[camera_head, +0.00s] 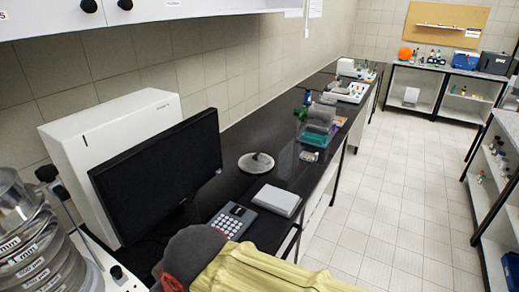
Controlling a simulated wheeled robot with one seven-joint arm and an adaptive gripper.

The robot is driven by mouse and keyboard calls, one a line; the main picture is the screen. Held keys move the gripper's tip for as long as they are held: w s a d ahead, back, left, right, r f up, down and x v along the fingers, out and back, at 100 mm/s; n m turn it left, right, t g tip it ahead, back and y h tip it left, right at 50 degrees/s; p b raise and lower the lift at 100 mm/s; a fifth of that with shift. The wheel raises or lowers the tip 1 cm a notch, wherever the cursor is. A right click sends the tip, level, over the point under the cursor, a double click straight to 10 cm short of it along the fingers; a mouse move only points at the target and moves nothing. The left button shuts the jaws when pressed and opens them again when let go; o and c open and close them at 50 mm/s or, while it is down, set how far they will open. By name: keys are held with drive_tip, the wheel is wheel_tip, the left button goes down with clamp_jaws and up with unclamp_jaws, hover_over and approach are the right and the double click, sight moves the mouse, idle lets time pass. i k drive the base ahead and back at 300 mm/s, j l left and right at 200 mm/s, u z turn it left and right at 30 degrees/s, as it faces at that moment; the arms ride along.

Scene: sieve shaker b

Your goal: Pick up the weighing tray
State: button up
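No object in view is clearly identifiable as the weighing tray. A flat pale square plate (277,200) lies on the black bench, just right of a grey keypad unit (232,220). A round, shallow, light grey dish-like piece (256,163) lies on the bench behind it, with a small pale shape on top. I cannot tell whether either one is the tray. My gripper is not visible, so its state and its distance from these things do not show.
A black monitor (160,170) and a white cabinet-like box (110,150) stand at left, beside stacked metal sieves (35,250). Green and clear containers (317,125) stand farther along the bench (225,190). A grey and yellow shape covers the bottom centre. The tiled floor (390,190) is clear.

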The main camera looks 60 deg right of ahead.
sight(309, 155)
drive_tip(key=z, duration=2.35)
drive_tip(key=u, duration=2.75)
drive_tip(key=z, duration=2.75)
